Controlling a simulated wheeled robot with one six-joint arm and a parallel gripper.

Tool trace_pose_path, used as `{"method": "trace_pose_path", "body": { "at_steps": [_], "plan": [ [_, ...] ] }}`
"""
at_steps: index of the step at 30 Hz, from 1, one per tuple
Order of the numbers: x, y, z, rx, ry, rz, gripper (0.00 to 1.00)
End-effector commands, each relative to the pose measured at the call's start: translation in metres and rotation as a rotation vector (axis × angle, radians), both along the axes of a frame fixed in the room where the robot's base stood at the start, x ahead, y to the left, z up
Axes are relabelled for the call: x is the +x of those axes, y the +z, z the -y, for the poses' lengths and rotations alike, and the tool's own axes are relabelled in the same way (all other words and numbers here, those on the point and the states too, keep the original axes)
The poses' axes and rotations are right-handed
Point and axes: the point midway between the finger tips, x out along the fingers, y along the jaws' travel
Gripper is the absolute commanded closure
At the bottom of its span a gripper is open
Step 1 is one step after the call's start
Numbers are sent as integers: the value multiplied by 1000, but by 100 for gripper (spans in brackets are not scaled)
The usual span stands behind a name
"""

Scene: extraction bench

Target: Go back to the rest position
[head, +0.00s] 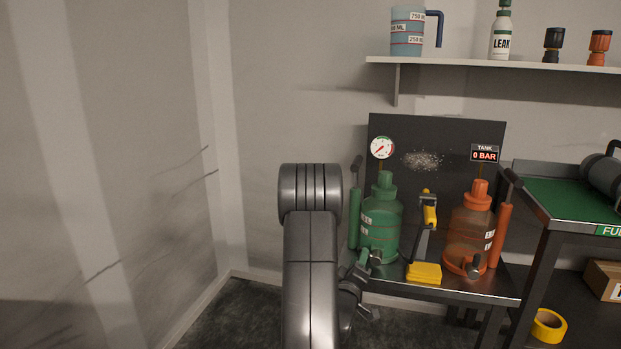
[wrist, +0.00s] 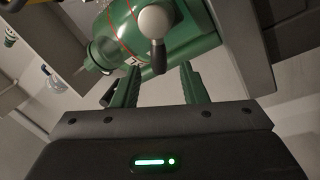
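My gripper shows in the wrist view (wrist: 155,88) with its two green fingers apart and nothing between them. Just beyond the fingertips is the green tank (wrist: 185,40) with a pale round knob (wrist: 155,22); I cannot tell whether anything touches. In the head view my arm rises in the middle, and its wrist end hangs low beside the green tank (head: 380,222) on the bench. The fingers themselves are hard to make out there.
The metal bench (head: 440,288) also holds an orange tank (head: 470,235), a yellow-handled tool (head: 428,215) and a yellow block (head: 424,273). A dark panel with a gauge (head: 382,148) stands behind. A shelf (head: 480,63) hangs above. A green-topped table (head: 565,200) is right. The left floor is clear.

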Motion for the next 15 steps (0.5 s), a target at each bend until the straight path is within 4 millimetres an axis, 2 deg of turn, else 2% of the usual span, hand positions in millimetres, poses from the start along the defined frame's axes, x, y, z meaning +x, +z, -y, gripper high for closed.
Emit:
{"method": "trace_pose_path", "body": {
  "at_steps": [6, 9, 15],
  "plan": [
    [41, 7, 17, 0, -2, 5, 61],
    [40, 16, 18, 76, 0, 21, 61],
    [38, 19, 22, 204, -1, 57, 61]
  ]
}}
